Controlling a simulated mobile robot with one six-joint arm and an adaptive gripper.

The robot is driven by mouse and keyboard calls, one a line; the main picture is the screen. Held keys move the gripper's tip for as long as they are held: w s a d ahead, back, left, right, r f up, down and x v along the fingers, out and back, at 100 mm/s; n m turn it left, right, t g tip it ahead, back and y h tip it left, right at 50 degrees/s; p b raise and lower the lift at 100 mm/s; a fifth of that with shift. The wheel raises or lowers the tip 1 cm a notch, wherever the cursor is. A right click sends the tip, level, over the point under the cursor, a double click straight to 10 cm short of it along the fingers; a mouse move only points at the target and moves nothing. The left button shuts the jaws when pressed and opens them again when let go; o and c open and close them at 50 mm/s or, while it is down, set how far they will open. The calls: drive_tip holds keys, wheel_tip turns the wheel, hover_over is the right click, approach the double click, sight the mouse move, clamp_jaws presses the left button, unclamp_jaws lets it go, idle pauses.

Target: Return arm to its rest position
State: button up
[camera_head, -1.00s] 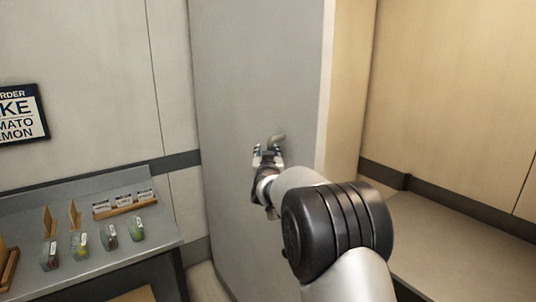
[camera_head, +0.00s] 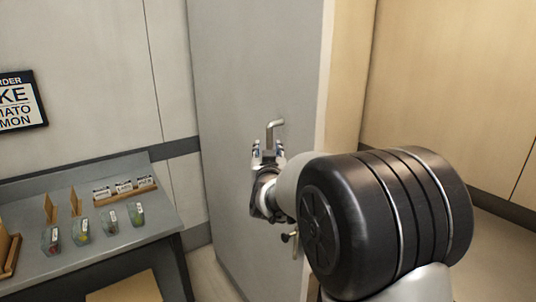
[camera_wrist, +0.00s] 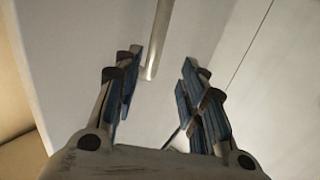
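My gripper (camera_head: 268,155) is in front of the grey door (camera_head: 230,90) in the head view, just below the bent metal door handle (camera_head: 272,128). In the wrist view my gripper (camera_wrist: 160,95) has its two blue-padded fingers spread well apart with nothing between the pads.
A grey table (camera_head: 128,239) at the left holds several small clear containers, a wooden rack of labelled cards (camera_head: 127,192) and wooden dividers. A sign (camera_head: 20,103) hangs on the left wall. A brass-coloured key or knob (camera_head: 290,237) shows under my arm.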

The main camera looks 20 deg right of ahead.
drive_tip(key=shift+s+a, duration=0.2)
drive_tip(key=shift+s, duration=0.5)
drive_tip(key=s+a+f+n+g+y, duration=0.1)
drive_tip(key=s+a+g+y, duration=0.15)
drive_tip(key=s, duration=0.75)
drive_tip(key=s+a+f+n+g+y, duration=0.2)
drive_tip(key=s+a+g, duration=0.1)
drive_tip(key=s, duration=0.6)
drive_tip(key=s+f+g, duration=0.3)
drive_tip(key=s+f, duration=0.1)
drive_tip(key=s, duration=0.9)
drive_tip(key=s+f+g, duration=0.4)
drive_tip(key=s+f, duration=0.1)
drive_tip(key=s, duration=0.8)
drive_tip(key=shift+s+d, duration=0.25)
drive_tip(key=shift+s, duration=0.1)
